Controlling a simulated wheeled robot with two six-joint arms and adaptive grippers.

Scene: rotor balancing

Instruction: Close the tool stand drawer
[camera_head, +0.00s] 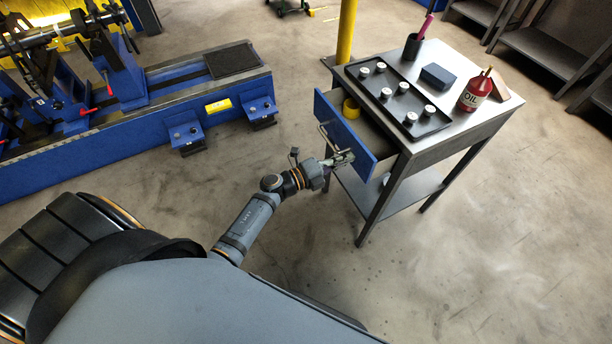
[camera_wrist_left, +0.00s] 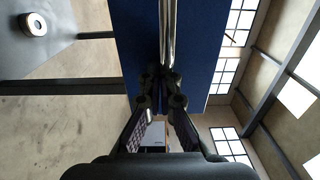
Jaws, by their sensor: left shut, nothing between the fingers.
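The tool stand (camera_head: 455,118) is a grey metal table with a drawer under its top. The drawer's blue front (camera_head: 338,125) stands out from the stand, so the drawer is open, with a yellow round item (camera_head: 351,108) inside. My left gripper (camera_head: 343,158) is at the outer face of the drawer front, by its metal handle (camera_head: 324,136). In the left wrist view the gripper (camera_wrist_left: 161,82) is shut and empty, close to the blue front (camera_wrist_left: 205,55) and in line with the handle bar (camera_wrist_left: 168,30). Whether it touches them I cannot tell. My right gripper is not in view.
On the stand top are a black tray (camera_head: 398,127) with several small white-topped weights, a dark blue box (camera_head: 437,77), a red oil bottle (camera_head: 475,92) and a dark cup (camera_head: 412,47). A yellow post (camera_head: 346,30) stands behind. A blue machine (camera_head: 150,125) is left. Floor in front is clear.

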